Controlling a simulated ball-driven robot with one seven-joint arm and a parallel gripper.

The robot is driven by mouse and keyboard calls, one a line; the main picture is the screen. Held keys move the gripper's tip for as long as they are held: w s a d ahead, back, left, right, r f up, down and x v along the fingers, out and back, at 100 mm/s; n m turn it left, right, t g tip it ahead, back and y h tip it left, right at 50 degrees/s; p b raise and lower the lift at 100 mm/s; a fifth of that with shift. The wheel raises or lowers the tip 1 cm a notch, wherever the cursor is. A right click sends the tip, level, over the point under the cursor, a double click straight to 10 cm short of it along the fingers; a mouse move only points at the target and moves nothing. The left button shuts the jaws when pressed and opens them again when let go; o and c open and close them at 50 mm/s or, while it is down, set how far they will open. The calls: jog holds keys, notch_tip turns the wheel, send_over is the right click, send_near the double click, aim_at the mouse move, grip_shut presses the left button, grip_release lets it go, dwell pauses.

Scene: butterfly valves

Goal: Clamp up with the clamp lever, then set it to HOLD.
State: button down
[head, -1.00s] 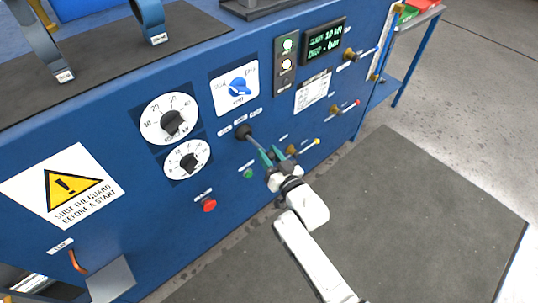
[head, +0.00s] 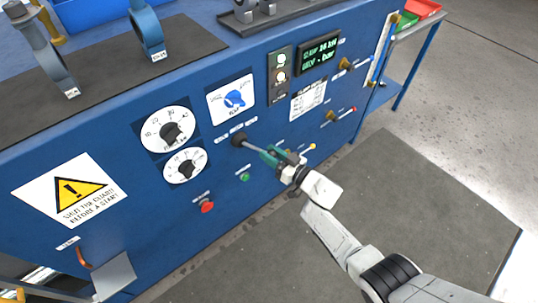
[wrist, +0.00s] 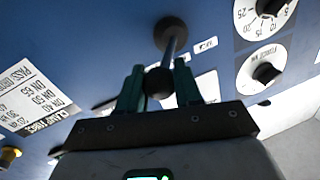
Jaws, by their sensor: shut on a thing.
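The clamp lever (head: 250,145) sticks out of the blue panel from a dark round boot (head: 238,139), with small labels above it too small to read. Its rod points right and slightly down in the head view. My gripper (head: 272,157) is shut on the lever's outer end. In the wrist view the lever's dark knob (wrist: 158,83) sits between the green fingers of my gripper (wrist: 158,88), and the rod runs to the boot (wrist: 172,34). A lit display (head: 319,54) shows two green lines; the upper one seems to read 16 kN.
Two white dials (head: 170,130) and a blue selector knob (head: 234,99) are left of and above the lever. A green button (head: 244,177) and red button (head: 207,207) lie below. Smaller levers (head: 330,115) stick out to the right. The floor mat (head: 420,190) is clear.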

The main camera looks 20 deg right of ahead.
jog(key=shift+w+d+r+n+g+y, duration=0.2)
jog(key=shift+w+n+g+y, duration=0.15)
jog(key=shift+y, duration=0.25)
jog(key=shift+s, duration=0.1)
jog(key=c, duration=0.8)
grip_release()
jog(key=shift+f, duration=0.1)
jog(key=shift+s, duration=0.1)
jog(key=p+v, duration=0.3)
jog(key=v, duration=0.7)
jog(key=shift+s+d, duration=0.15)
jog(key=shift+s, duration=0.2)
jog(key=shift+w, duration=0.1)
